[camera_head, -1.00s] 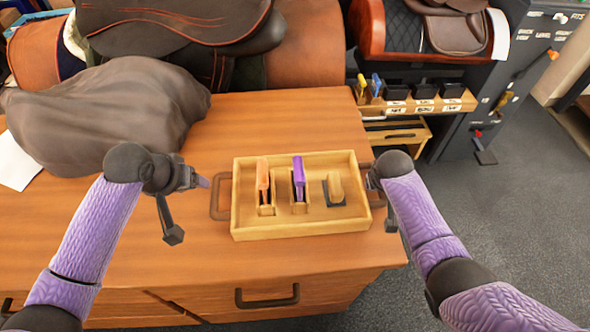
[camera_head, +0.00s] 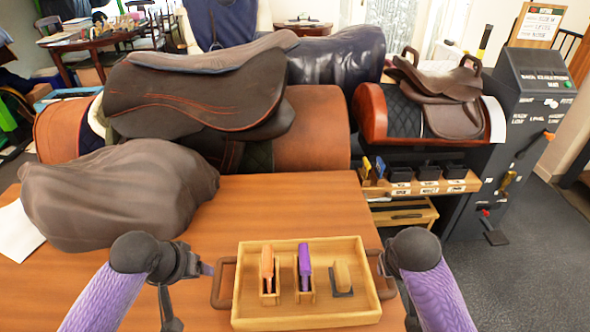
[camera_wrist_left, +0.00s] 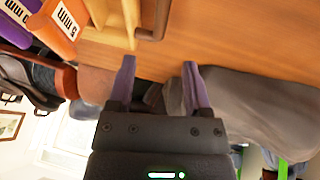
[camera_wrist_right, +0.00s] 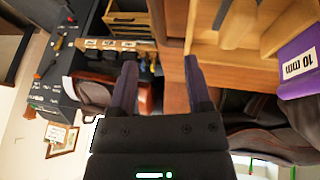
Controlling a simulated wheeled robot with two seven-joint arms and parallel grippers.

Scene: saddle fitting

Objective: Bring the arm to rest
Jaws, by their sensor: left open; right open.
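My left gripper (camera_head: 207,268) is open and empty, just left of the wooden tray (camera_head: 300,323) and close to its left handle (camera_head: 222,284). In the left wrist view its two fingers (camera_wrist_left: 160,82) stand apart with bare table and grey cloth beyond. My right gripper (camera_head: 376,262) is at the tray's right side near the right handle (camera_head: 388,280), its fingers partly hidden in the head view. In the right wrist view its fingers (camera_wrist_right: 160,85) are apart with nothing between them.
The tray holds an orange gauge (camera_head: 267,262), a purple gauge (camera_head: 305,266) and a wooden-handled block (camera_head: 342,275). A covered grey-brown heap (camera_head: 118,193) lies left. Saddles (camera_head: 200,95) stand behind. A shelf with bins (camera_head: 425,186) is at right.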

